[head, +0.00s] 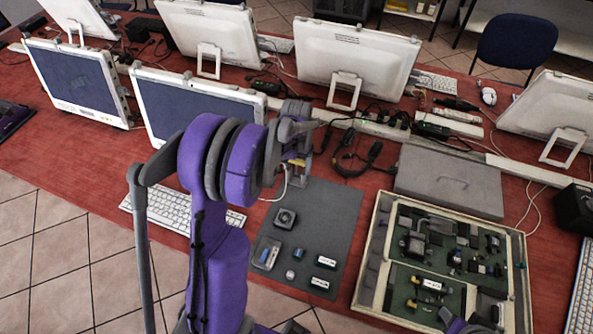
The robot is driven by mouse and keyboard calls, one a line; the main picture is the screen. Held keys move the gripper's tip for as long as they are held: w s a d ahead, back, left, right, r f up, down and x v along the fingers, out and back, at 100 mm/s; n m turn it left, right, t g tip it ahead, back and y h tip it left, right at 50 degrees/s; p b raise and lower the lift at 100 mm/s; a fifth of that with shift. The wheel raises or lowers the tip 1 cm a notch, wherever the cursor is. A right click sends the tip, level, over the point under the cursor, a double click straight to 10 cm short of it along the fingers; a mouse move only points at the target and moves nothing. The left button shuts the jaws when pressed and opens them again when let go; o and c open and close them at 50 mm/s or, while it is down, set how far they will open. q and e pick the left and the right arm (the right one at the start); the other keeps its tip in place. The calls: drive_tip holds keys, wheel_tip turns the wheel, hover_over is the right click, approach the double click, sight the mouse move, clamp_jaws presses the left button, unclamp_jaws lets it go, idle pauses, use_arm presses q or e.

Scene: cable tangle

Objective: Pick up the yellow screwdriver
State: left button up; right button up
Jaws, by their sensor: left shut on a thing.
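My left gripper (297,172) is above the upper part of the dark grey mat (335,213). It is shut on a small yellow thing (297,162), which appears to be the yellow screwdriver. Only a short yellow piece shows; the rest is hidden by the fingers and wrist. I cannot tell whether it touches the mat. Part of my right gripper (470,324) shows at the bottom edge, in front of the parts tray; its jaws are not clear.
Several small parts, including a square fan (285,217), lie on the mat. An open tray (522,270) of circuit boards is at right, behind it a closed grey case (450,182). Monitors, cables and a keyboard (170,208) crowd the red table.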

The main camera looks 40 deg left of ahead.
use_arm(q)
wheel_tip(320, 180, up, 14)
drive_tip(key=shift+p, duration=0.3)
idle(1.3)
